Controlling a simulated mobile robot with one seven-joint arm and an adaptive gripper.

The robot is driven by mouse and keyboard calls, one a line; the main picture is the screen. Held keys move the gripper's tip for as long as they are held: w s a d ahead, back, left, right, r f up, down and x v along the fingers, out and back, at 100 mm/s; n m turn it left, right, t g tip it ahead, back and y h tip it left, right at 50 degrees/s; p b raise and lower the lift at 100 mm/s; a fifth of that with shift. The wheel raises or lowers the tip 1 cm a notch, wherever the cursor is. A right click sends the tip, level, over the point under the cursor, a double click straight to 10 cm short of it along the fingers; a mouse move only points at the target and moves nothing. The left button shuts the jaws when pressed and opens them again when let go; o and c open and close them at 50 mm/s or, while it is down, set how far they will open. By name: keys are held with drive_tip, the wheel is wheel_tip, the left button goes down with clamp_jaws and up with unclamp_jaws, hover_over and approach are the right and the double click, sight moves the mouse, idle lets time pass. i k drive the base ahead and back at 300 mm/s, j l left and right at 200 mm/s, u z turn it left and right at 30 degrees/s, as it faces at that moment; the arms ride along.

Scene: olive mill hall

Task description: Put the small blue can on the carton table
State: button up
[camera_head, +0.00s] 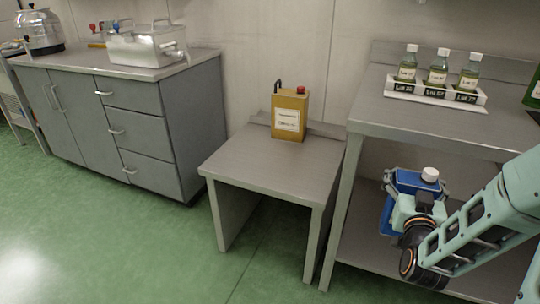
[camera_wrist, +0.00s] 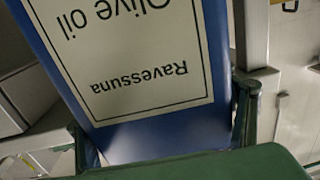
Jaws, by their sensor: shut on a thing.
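The blue can (camera_head: 408,180), with a white cap, is held by my gripper (camera_head: 412,192) at the right of the head view. It shows there in front of the lower shelf of the right-hand bench; I cannot tell whether it is clear of that shelf. In the wrist view the blue can (camera_wrist: 165,142) fills the middle, with an upside-down white label reading "Ravessuna Olive oil", between the fingers of my gripper (camera_wrist: 165,130). The low grey table (camera_head: 245,165) stands in the middle of the head view; no carton shows on it, so I cannot confirm it is the carton table.
A yellow can (camera_head: 290,120) stands at the low table's back; its front and left are clear. The taller right bench (camera_head: 390,120) carries a white rack (camera_head: 410,94) with three bottles. A cabinet (camera_head: 175,130) with a metal box (camera_head: 140,48) stands at left. Green floor lies between.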

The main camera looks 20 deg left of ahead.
sight(253, 156)
drive_tip(key=i+j+u, duration=0.1)
drive_tip(key=u, duration=0.35)
drive_tip(key=i+j+u, duration=0.15)
drive_tip(key=u, duration=0.35)
drive_tip(key=i+u, duration=0.15)
drive_tip(key=u, duration=0.3)
drive_tip(key=i+j+u, duration=0.1)
drive_tip(key=u, duration=0.25)
drive_tip(key=i+u, duration=0.35)
drive_tip(key=i+j+z, duration=0.25)
drive_tip(key=i, duration=0.15)
drive_tip(key=i+z, duration=0.1)
drive_tip(key=z, duration=0.35)
drive_tip(key=i+z, duration=0.1)
drive_tip(key=z, duration=0.4)
drive_tip(key=i+z, duration=0.1)
drive_tip(key=z, duration=0.35)
drive_tip(key=i+z, duration=0.1)
drive_tip(key=z, duration=0.4)
